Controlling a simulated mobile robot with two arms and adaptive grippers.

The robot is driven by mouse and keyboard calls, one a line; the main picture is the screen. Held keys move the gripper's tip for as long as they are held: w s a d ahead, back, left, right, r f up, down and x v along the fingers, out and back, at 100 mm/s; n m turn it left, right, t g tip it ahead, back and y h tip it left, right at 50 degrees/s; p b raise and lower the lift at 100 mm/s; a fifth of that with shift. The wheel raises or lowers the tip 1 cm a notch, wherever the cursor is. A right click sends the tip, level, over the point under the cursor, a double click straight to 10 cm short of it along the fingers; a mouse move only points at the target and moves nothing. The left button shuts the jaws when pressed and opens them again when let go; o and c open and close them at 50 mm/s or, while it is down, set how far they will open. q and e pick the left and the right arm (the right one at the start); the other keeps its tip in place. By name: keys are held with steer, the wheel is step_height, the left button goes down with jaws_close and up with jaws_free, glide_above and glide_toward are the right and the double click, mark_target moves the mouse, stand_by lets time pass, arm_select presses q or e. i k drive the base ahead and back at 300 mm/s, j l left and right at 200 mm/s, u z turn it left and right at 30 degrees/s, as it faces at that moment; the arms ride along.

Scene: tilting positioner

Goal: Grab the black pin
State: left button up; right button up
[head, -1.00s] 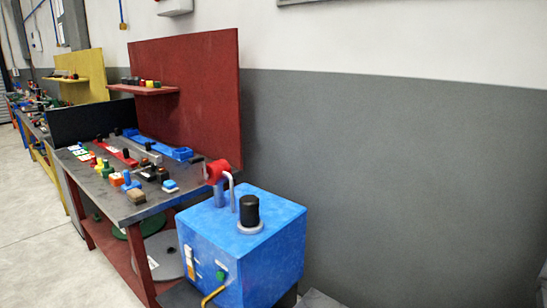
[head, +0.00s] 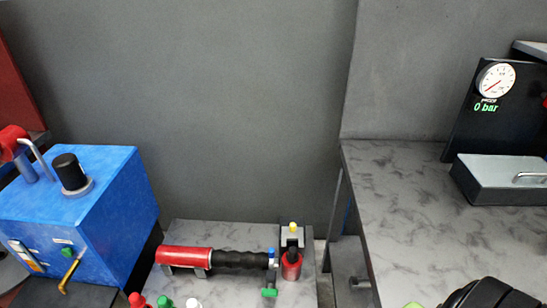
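I see no part that is clearly the black pin. A short black cylinder (head: 70,172) stands upright in a grey collar on top of the blue box (head: 105,215) at the left; I cannot tell whether it is the pin.
A red cylinder with a black ribbed sleeve (head: 238,259) lies on a low grey stand. Beside it stands a red bottle-like part (head: 291,266). At right, a grey bench (head: 400,220) carries a grey-lidded box (head: 505,178) and a gauge (head: 496,80) reading 0 bar.

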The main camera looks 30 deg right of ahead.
mark_target(292, 255)
steer(key=l+z, duration=0.1)
steer(key=z, duration=1.05)
steer(key=l, duration=0.15)
steer(key=k+z, duration=0.05)
